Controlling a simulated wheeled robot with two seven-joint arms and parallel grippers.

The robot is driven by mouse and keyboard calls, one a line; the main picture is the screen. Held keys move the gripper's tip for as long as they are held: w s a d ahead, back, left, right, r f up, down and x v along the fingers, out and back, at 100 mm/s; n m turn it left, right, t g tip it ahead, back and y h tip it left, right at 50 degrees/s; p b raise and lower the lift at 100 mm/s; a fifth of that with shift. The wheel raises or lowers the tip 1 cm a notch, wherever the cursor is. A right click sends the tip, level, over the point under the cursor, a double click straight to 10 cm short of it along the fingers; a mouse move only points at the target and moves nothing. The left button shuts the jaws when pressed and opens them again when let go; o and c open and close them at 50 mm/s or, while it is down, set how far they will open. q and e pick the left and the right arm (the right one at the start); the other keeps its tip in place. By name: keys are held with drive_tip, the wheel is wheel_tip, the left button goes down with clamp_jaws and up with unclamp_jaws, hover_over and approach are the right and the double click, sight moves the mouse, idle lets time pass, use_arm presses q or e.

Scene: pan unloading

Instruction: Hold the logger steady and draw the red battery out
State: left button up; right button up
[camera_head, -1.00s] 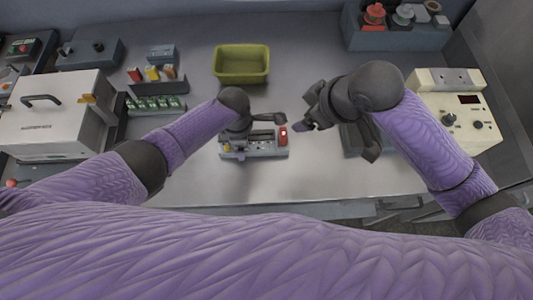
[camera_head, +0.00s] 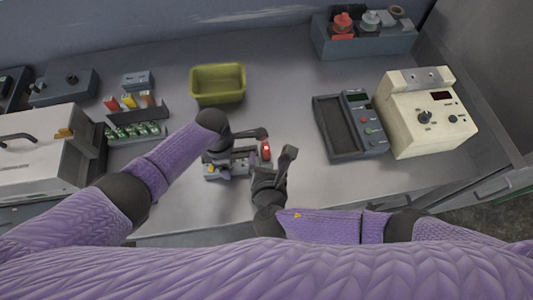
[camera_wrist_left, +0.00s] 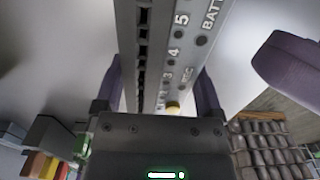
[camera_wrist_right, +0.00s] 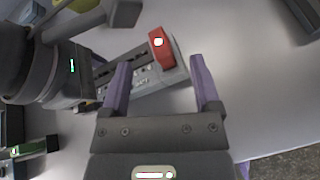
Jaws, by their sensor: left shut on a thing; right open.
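The logger (camera_head: 238,171) is a grey box lying on the bench in the head view, below the green bin. In the left wrist view the logger (camera_wrist_left: 163,60) runs between the fingers, with printed numbers and "BATT" on its face. My left gripper (camera_wrist_left: 160,95) is shut on it. The red battery (camera_head: 266,150) sits at the logger's right end. In the right wrist view the battery (camera_wrist_right: 161,47) stands in the logger's end, with a pale spot on it. My right gripper (camera_wrist_right: 158,75) is open and empty, its fingers pointing toward the battery end, apart from it.
A green bin (camera_head: 218,84) stands behind the logger. A grey meter with a tray (camera_head: 352,126) and a cream instrument (camera_head: 426,112) stand to the right. A white case (camera_head: 40,150) and a rack of green cells (camera_head: 135,132) are at left.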

sight(267, 154)
drive_tip(key=x, duration=0.4)
clamp_jaws()
idle(0.6)
